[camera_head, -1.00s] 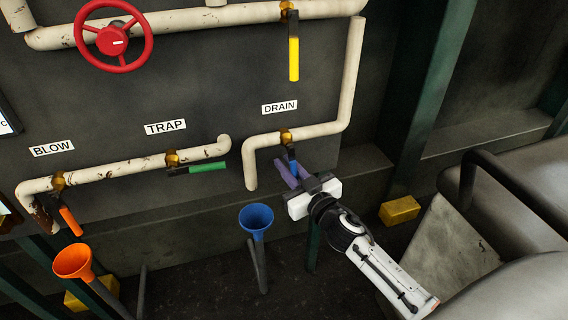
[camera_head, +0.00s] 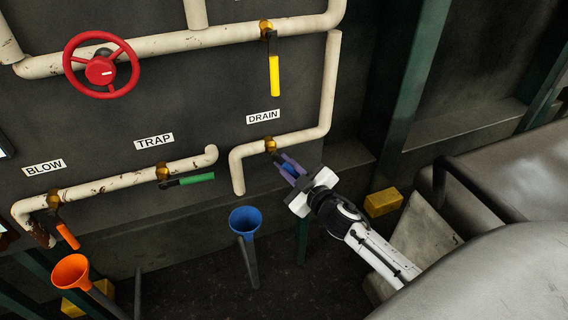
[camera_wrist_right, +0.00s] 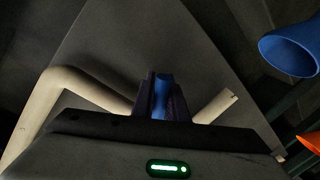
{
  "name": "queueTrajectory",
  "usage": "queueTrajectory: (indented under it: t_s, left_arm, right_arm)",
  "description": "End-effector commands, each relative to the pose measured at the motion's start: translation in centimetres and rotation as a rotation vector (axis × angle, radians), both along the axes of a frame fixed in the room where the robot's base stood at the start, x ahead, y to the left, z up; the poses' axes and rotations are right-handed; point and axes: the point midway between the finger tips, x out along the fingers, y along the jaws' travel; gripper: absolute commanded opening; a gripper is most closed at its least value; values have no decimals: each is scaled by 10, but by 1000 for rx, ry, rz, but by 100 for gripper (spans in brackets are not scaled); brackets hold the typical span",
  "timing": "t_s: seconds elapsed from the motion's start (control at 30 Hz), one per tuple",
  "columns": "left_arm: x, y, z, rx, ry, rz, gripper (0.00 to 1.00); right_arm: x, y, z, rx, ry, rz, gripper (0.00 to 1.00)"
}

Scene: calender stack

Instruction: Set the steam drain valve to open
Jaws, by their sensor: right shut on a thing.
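The drain valve has a brass body (camera_head: 271,144) on the cream pipe under the DRAIN label (camera_head: 263,117). Its blue handle (camera_head: 288,168) slants down and to the right from the body. My right gripper (camera_head: 289,166) is shut on this handle, with a purple finger on either side of it. In the right wrist view the blue handle (camera_wrist_right: 161,97) lies between the dark fingers, and the valve body is hidden there. My left gripper is in neither view.
A blue funnel (camera_head: 245,221) stands below the drain pipe's open end. The green TRAP handle (camera_head: 197,179), orange BLOW handle (camera_head: 68,236), yellow handle (camera_head: 275,76) and red handwheel (camera_head: 101,66) are on nearby pipes. A large grey tank (camera_head: 500,200) is at the right.

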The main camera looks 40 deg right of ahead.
Motion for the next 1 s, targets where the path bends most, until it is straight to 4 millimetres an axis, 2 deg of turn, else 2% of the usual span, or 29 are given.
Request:
queueTrajectory:
  t_s: [0.33,0.37,0.43,0.47,0.77,0.87,1.0]
  left_arm:
    - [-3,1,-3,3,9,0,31]
    - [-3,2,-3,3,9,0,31]
    - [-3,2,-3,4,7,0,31]
    - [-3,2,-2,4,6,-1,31]
    - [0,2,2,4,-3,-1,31]
    - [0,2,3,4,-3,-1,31]
    - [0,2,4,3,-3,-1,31]
  right_arm:
    - [0,0,0,-2,1,0,0]
    - [0,0,0,-2,1,0,18]
    - [0,0,0,-2,1,0,30]
    - [0,0,0,-2,1,0,32]
    - [-2,0,0,-1,1,0,32]
    - [-10,1,0,0,3,1,32]
    - [-33,3,3,1,4,0,32]
